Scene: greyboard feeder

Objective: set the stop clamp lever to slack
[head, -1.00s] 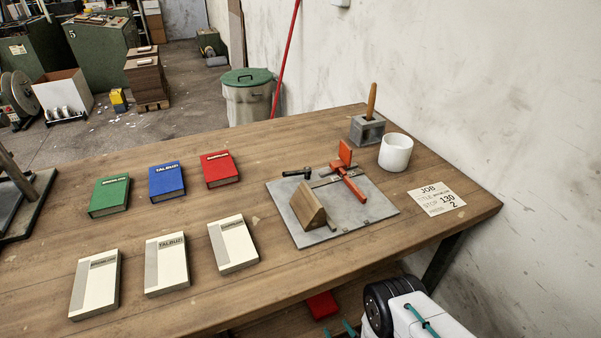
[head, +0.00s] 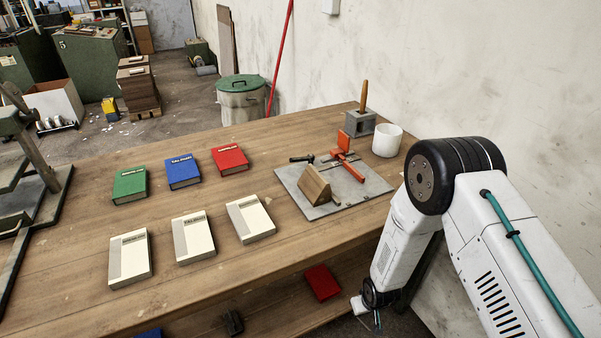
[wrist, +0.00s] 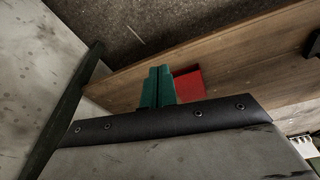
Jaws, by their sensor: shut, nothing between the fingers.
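The grey jig plate (head: 345,190) lies on the bench at its right half. A small black lever (head: 301,158) stands at its back left corner, its handle pointing left; I take it for the stop clamp lever. An orange bar with an upright orange plate (head: 343,141) is right of it. My gripper (head: 377,323) hangs low beside the bench's front edge, well away from the jig. In the wrist view its green fingers (wrist: 158,84) are together and empty. The jig is not in the wrist view.
Green, blue and red books (head: 230,160) and several pale books (head: 250,219) lie left of the jig. A white cup (head: 387,141) and a grey block with a wooden handle (head: 359,123) stand behind it. A red book (head: 321,283) lies on the lower shelf.

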